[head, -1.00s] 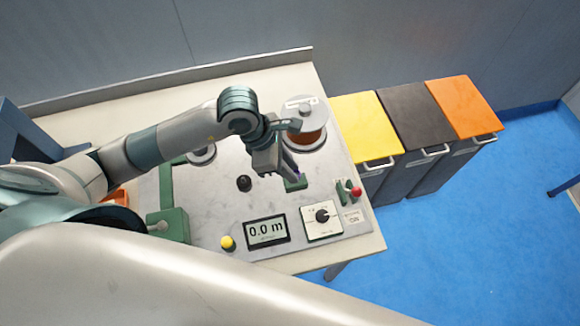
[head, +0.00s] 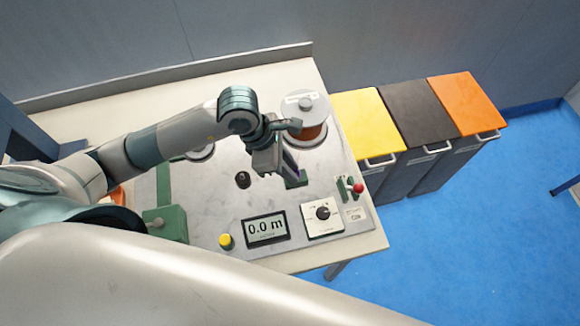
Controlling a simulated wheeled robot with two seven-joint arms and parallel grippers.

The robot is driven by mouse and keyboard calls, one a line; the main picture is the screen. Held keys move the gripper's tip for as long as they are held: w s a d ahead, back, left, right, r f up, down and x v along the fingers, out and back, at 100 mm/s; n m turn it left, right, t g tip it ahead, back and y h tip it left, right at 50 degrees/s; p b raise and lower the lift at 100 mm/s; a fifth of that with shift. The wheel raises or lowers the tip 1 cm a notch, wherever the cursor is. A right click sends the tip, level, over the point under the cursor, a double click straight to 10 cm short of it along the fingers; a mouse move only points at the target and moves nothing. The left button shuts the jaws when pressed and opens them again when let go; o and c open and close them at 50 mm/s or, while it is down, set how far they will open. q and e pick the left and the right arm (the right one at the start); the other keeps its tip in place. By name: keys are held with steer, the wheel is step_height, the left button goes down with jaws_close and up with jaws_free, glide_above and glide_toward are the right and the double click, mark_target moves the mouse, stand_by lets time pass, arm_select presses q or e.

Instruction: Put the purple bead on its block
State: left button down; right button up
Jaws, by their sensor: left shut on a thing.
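My left gripper (head: 285,168) reaches over the machine's plate from the left, pointing down, and is shut. A small sliver of purple (head: 297,172) shows at its fingers; this looks like the purple bead, mostly hidden by the gripper. A green block (head: 297,182) stands on the plate right at the fingertips, partly covered by them. I cannot tell whether the bead touches the block. My right gripper is not in view.
A copper-coloured spool (head: 309,132) stands just behind the gripper. A black knob (head: 243,180), a 0.0 m display (head: 266,229), a dial panel (head: 322,216) and a red-knobbed lever (head: 358,186) are on the plate. Yellow, black and orange-lidded bins (head: 366,122) stand at the right.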

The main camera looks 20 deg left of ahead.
arm_select(q)
steer(key=shift+f, duration=0.15)
steer(key=c, duration=1.5)
jaws_free()
steer(key=shift+c, duration=0.2)
steer(key=shift+r, duration=0.2)
steer(key=shift+a+r, duration=0.25)
steer(key=shift+r, duration=0.25)
steer(key=b+v, duration=0.1)
steer(key=v, duration=1.5)
steer(key=shift+s+b, duration=0.2)
steer(key=shift+b, duration=0.2)
